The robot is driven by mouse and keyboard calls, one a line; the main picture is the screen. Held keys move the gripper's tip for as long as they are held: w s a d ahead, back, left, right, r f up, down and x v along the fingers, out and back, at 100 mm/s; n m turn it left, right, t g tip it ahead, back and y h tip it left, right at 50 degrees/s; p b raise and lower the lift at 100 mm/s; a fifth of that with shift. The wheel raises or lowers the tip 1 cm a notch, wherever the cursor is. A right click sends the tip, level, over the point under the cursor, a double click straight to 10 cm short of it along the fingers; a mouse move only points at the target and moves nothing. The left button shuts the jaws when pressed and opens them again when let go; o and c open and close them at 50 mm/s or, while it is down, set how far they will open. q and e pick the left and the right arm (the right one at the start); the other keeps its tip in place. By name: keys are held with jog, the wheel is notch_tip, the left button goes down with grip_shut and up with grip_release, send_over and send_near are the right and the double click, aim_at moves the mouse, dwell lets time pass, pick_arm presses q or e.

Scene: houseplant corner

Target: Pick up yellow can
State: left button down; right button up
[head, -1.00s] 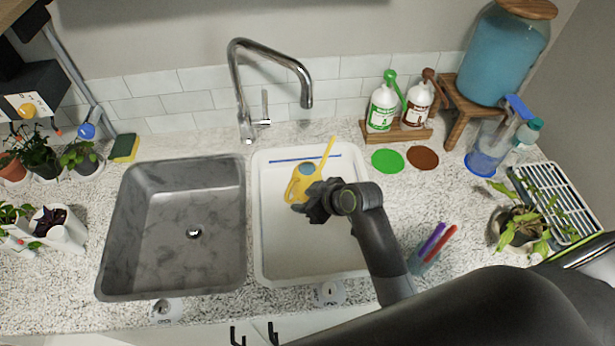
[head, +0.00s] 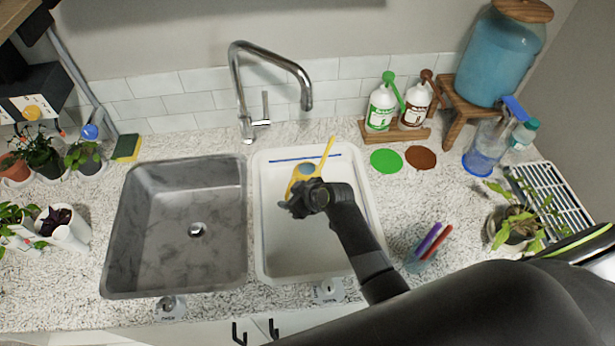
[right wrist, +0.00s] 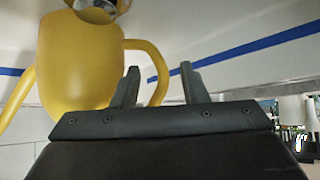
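The yellow can (head: 303,172), a watering can with a long spout, stands in the white right basin (head: 300,262). Its spout points up and right in the head view. My right gripper (head: 296,206) is just in front of the can and hides its lower part. In the right wrist view the can's body (right wrist: 75,62) is at the left. Its looped handle reaches right, partly behind the left finger and into the gap between the fingers. The right gripper (right wrist: 160,85) is open, its fingers apart. I cannot tell whether they touch the handle. My left gripper is not in view.
A grey sink (head: 180,225) lies left of the white basin, with a faucet (head: 240,90) behind. Right of the basin are a cup of markers (head: 424,250), green (head: 386,161) and brown (head: 421,157) discs, and bottles on a wooden stand (head: 395,135). Potted plants line the left side.

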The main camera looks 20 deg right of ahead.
jog(key=shift+w+a+f, duration=0.1)
jog(key=shift+f, duration=0.05)
jog(key=shift+c, duration=0.2)
grip_shut()
jog(key=shift+f, duration=0.1)
dwell(1.1)
